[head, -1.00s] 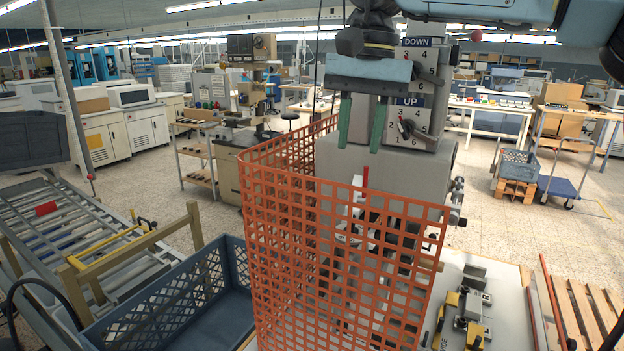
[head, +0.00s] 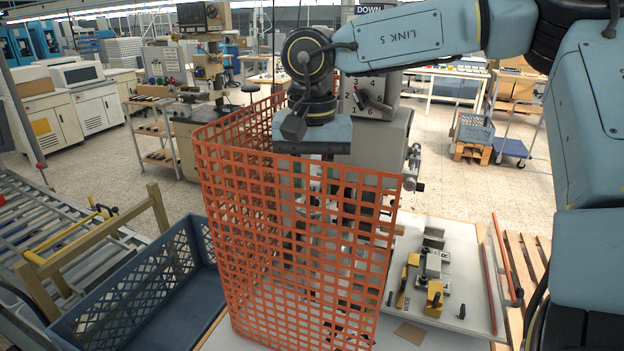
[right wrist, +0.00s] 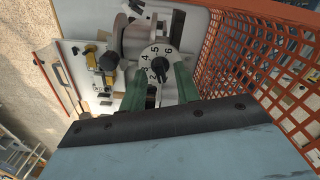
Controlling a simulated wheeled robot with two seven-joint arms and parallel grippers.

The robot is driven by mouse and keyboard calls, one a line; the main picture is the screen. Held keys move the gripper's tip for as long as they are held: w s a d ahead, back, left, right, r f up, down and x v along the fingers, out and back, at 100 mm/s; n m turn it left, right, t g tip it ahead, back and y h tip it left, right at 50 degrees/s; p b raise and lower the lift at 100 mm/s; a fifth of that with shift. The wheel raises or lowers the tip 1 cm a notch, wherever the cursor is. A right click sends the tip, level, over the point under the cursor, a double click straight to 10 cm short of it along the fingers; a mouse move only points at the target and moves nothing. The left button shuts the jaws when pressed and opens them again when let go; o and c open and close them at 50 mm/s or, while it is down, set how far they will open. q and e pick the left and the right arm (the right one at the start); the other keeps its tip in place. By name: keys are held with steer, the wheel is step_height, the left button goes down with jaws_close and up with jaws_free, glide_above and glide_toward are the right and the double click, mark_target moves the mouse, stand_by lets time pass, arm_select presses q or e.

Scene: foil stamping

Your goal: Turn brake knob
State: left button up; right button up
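A round white dial (right wrist: 157,62) with black numbers shows in the right wrist view, with a dark pointer knob (right wrist: 160,71) at its centre. I cannot tell whether this is the brake knob. My right gripper (right wrist: 158,82) is open, with its two green fingers apart. The dial appears between and beyond the fingertips; the gap to it cannot be judged. In the head view the right gripper (head: 314,182) points down behind the orange mesh, in front of the grey machine (head: 392,140). The upper numbered panel (head: 372,97) is partly hidden by my right arm. My left gripper is not in view.
The orange mesh guard (head: 215,185) wraps the machine's front and left, close to the right gripper; it also shows in the right wrist view (right wrist: 240,60). A blue crate (head: 130,300) stands left. Yellow clamps (head: 434,297) lie on the white table (head: 470,270).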

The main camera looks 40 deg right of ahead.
steer(key=shift+f, duration=0.2)
steer(key=shift+c, duration=0.3)
jaws_close()
steer(key=m+b, duration=0.5)
steer(key=m, duration=0.2)
steer(key=shift+m, duration=0.4)
stand_by(0.5)
steer(key=shift+o, duration=0.3)
jaws_free()
